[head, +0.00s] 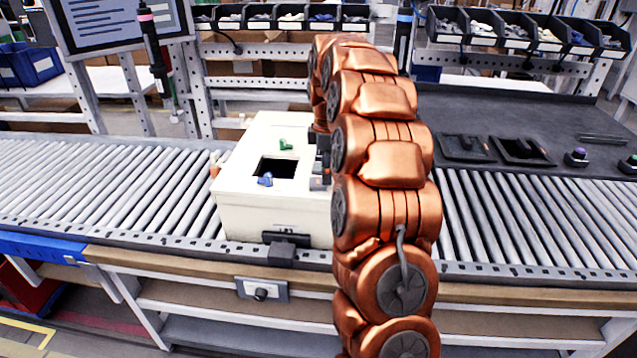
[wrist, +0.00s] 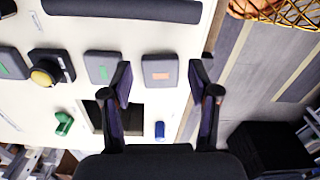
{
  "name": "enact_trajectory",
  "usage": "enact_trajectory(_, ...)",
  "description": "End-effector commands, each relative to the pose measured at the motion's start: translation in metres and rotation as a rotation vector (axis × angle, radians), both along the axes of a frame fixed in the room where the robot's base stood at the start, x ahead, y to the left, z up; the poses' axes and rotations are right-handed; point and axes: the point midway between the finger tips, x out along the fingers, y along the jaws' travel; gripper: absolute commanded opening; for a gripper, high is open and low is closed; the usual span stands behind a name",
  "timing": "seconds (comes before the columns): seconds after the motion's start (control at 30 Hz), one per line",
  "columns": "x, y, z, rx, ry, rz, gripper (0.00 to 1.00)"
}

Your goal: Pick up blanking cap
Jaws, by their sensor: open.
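I cannot tell for certain which piece is the blanking cap. A small blue piece (head: 265,180) and a small green piece (head: 286,145) lie on the white box (head: 235,190), beside its square dark opening (head: 278,168). The wrist view also shows the blue piece (wrist: 159,130), the green piece (wrist: 63,123) and the opening (wrist: 92,110). My gripper (wrist: 160,82) is open and empty over the box. In the head view my arm hides most of the gripper.
The box stands on a roller conveyor (head: 100,190). Grey plates with a green mark (wrist: 103,68) and a yellow button (wrist: 44,76) sit on it. A dark bar (wrist: 125,8) crosses nearby. A wire basket (wrist: 285,12) is at upper right. A screwdriver (head: 152,45) hangs at left.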

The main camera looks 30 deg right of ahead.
Motion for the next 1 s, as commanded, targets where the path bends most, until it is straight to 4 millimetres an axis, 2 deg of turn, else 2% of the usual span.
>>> enact_trajectory(0.23, -0.001, 0.001, -0.025, 0.000, 0.001, -0.001, 0.60)
enact_trajectory(0.53, 0.000, 0.000, -0.030, -0.002, -0.002, -0.001, 0.59)
enact_trajectory(0.9, 0.000, 0.001, -0.030, -0.001, -0.001, -0.001, 0.21)
enact_trajectory(1.0, 0.000, 0.001, -0.030, -0.001, -0.001, 0.000, 0.13)
